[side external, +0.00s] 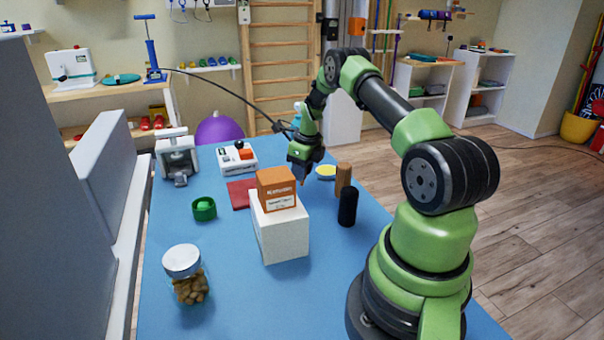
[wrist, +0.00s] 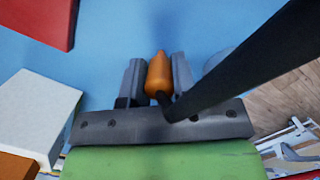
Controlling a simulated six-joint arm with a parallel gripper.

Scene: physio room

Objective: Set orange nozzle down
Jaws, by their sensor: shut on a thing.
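The orange nozzle (wrist: 158,76) is held between the two grey fingers of my gripper (wrist: 157,68), its tip pointing up in the wrist view. A thick black hose (wrist: 235,62) runs from its base to the upper right. In the side view my gripper (side external: 303,172) points down above the blue table (side external: 185,265), behind the white box. The nozzle is hardly visible there, and I cannot tell whether it touches the table. The hose (side external: 235,93) leads back to a blue pump (side external: 152,50) on the shelf.
A white box (side external: 280,236) carries an orange box (side external: 277,188). A red cloth (side external: 240,194), yellow disc (side external: 326,172), brown cylinder (side external: 343,180) and black cylinder (side external: 348,206) are nearby. A jar (side external: 187,275) and green ring (side external: 204,209) stand left.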

